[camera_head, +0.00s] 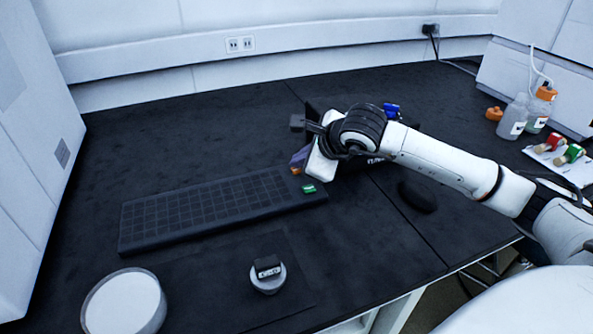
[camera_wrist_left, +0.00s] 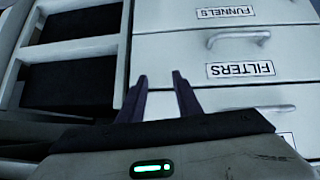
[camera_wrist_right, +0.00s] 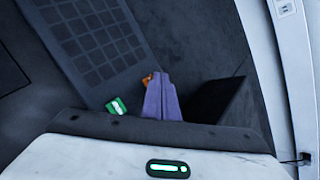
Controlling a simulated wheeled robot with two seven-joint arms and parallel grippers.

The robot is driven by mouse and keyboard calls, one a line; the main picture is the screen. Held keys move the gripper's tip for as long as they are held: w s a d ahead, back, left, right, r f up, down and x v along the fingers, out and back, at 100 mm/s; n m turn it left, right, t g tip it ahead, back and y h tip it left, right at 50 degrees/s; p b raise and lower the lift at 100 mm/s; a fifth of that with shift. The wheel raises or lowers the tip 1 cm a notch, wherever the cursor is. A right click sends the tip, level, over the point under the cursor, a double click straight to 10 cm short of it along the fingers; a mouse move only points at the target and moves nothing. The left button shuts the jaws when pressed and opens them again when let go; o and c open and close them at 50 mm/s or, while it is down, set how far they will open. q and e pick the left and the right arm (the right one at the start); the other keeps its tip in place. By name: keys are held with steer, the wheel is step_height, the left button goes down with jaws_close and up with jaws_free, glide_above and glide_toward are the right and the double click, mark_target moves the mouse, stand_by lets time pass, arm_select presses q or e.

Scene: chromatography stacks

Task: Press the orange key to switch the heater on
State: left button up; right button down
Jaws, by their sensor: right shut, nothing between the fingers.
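The orange key (camera_head: 296,171) is at the right end of the dark keyboard (camera_head: 165,240), behind the green key (camera_head: 309,188). My right gripper (camera_head: 295,163) is shut and empty, its purple fingers pointing down right at the orange key. In the right wrist view the orange key (camera_wrist_right: 147,80) shows beside the tips of the shut fingers (camera_wrist_right: 160,76), which partly cover it. Whether they touch it I cannot tell. The green key (camera_wrist_right: 116,106) is left of the fingers there. My left gripper (camera_wrist_left: 161,80) is open and empty in front of labelled drawers, outside the head view.
A dark box-like object (camera_wrist_right: 218,98) stands close to the right fingers. A round white container (camera_head: 124,302) and a small grey-black piece (camera_head: 267,275) are in front of the keyboard. A black mouse-like object (camera_head: 417,196) lies under my right arm. Bottles (camera_head: 514,118) stand at the far right.

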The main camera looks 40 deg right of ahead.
steer(key=shift+f, duration=0.2)
stand_by(0.5)
steer(key=shift+r, duration=0.5)
step_height(320, 180, up, 6)
steer(key=p, duration=0.2)
steer(key=shift+p, duration=0.35)
stand_by(0.5)
stand_by(1.3)
